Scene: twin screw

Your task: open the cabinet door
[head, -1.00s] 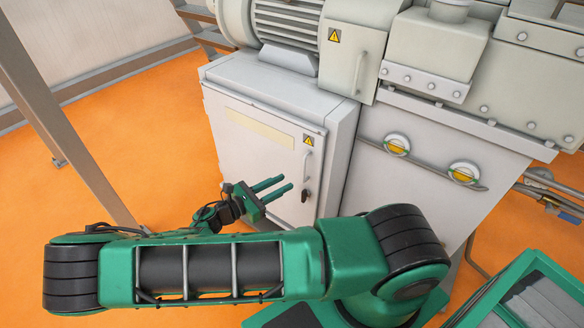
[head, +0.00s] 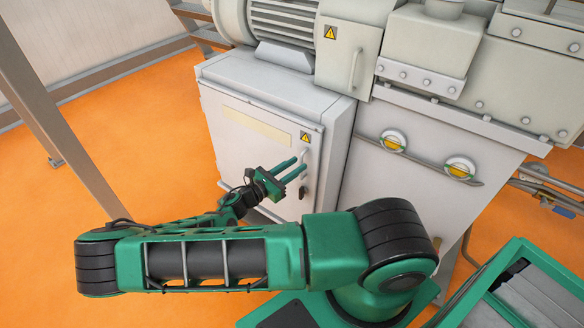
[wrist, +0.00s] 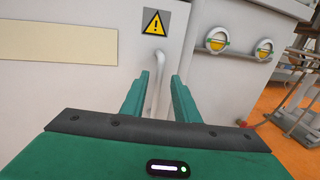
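The cabinet door (head: 240,150) is a light grey panel with a pale label strip and a yellow warning sign, and it looks shut. Its vertical bar handle (head: 307,150) is near the door's right edge, with a dark latch (head: 302,191) below it. In the wrist view the handle (wrist: 159,80) shows between my fingers, beyond them, its lower part hidden. My gripper (head: 298,170) has its two green fingers apart, just in front of the handle. In the wrist view the gripper (wrist: 160,85) is open with nothing held. I cannot tell whether a finger touches the handle.
A motor (head: 285,25) and a box with another handle (head: 352,66) sit above the cabinet. Round yellow gauges (head: 393,140) and a rail are to the right. A metal post (head: 60,120) stands at left. Orange floor (head: 130,160) is clear left of the cabinet.

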